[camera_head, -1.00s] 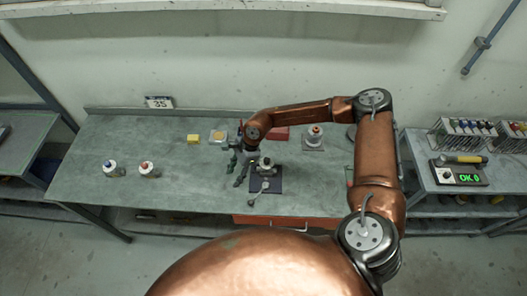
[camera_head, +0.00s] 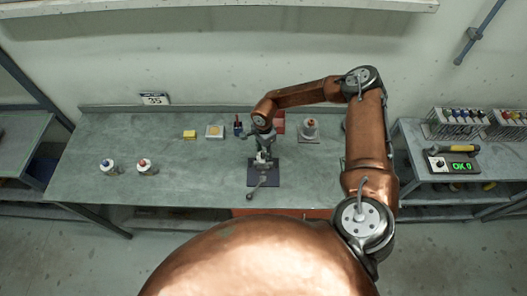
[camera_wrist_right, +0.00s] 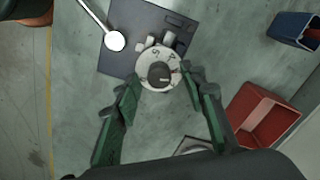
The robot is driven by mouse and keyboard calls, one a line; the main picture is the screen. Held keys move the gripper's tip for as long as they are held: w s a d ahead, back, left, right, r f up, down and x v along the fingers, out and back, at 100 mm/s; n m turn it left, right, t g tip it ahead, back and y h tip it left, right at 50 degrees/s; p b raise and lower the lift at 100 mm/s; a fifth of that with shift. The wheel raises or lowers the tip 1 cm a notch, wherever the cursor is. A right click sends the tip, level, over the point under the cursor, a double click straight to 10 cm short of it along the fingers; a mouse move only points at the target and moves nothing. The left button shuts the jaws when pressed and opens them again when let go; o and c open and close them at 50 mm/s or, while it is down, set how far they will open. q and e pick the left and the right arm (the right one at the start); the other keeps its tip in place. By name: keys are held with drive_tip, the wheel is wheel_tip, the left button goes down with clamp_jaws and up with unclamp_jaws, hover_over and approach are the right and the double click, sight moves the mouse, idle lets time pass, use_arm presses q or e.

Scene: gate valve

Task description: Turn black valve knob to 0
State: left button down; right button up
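The valve stands on a dark base plate (camera_head: 277,178) near the bench's front edge. In the right wrist view its black knob (camera_wrist_right: 159,74) sits at the centre of a pale dial (camera_wrist_right: 148,82) with dark characters and a red mark. A pale line on the knob points right and slightly down. A lever with a ball end (camera_wrist_right: 115,41) reaches out from the valve. My right gripper (camera_head: 262,147) is above the valve. My left gripper is not in view.
A red bin (camera_wrist_right: 262,118) and a blue box (camera_wrist_right: 296,28) stand near the valve. A display (camera_head: 459,166) on the right bench reads "OK 0".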

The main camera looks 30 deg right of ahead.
clamp_jaws()
idle(0.5)
drive_tip(key=shift+f, duration=0.1)
